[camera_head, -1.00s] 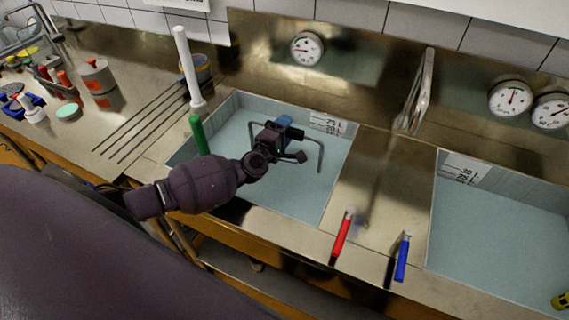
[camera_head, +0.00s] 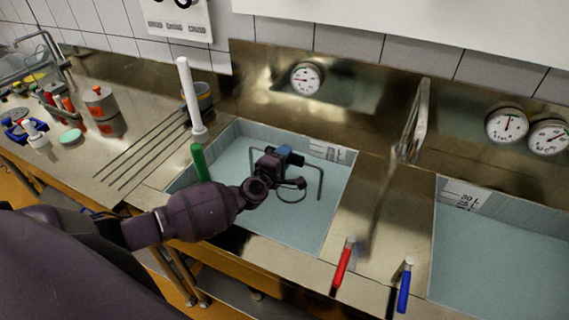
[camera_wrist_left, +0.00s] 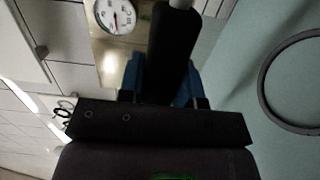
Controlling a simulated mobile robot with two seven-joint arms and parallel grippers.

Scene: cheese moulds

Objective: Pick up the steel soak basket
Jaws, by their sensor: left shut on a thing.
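The steel soak basket shows mainly as a grey arched handle (camera_head: 320,182) standing over the water of the left basin; its lower part is not clearly seen. My left gripper (camera_head: 283,158) is at the top middle of this arch and shut on the handle. A blue part shows at the jaws. A thin grey ring (camera_head: 291,198) shows just below the gripper, and a ring also shows at the right of the left wrist view (camera_wrist_left: 266,92). I cannot tell how it joins the handle. My right gripper is not in view.
The left basin (camera_head: 340,205) has a level scale on its back wall. A white upright pipe (camera_head: 189,95) and a green handle (camera_head: 199,162) stand at its left. Red (camera_head: 343,265) and blue (camera_head: 404,288) levers are at the front right, before another basin (camera_head: 500,250).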

